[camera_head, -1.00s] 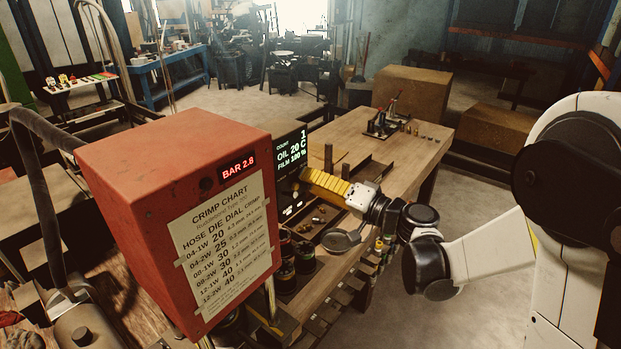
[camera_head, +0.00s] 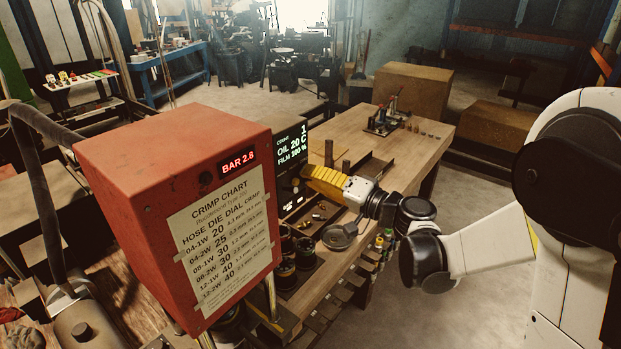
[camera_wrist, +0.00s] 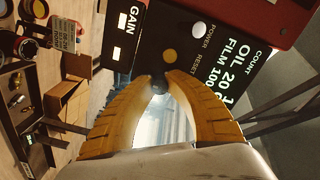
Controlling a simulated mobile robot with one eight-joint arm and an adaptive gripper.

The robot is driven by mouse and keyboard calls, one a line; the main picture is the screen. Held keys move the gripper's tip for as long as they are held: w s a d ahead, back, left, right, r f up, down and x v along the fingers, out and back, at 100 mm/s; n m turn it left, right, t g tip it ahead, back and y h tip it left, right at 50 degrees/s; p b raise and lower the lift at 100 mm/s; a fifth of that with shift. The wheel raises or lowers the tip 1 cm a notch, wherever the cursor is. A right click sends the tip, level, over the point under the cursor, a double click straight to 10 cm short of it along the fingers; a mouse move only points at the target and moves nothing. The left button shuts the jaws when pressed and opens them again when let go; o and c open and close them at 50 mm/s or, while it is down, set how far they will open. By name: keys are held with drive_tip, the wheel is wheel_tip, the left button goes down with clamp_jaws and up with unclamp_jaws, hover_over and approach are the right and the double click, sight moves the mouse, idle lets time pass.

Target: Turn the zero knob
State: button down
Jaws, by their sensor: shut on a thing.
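The dark control panel (camera_wrist: 185,22) on the red crimper box carries the labels POWER, RESET and GAIN and a COUNT, OIL, FILM readout. My gripper (camera_wrist: 158,80) has its yellow ridged fingers at the panel's lower edge in the wrist view. The fingertips close around a small dark round knob (camera_wrist: 158,86), mostly covered by them; no zero label or pointer on it is readable. In the head view, my gripper (camera_head: 306,174) reaches the panel's right side from the right, and the knob is hidden there.
The red box (camera_head: 170,200) bears a crimp chart and a BAR 2.8 display. A wooden bench (camera_head: 415,160) behind my gripper holds fittings and tools. A round grey dish (camera_head: 338,236) lies just below my wrist. Open floor is to the right.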

drive_tip(key=shift+m+b, duration=1.5)
drive_tip(key=shift+m, duration=0.9)
drive_tip(key=c, duration=1.3)
unclamp_jaws()
drive_tip(key=v, duration=1.2)
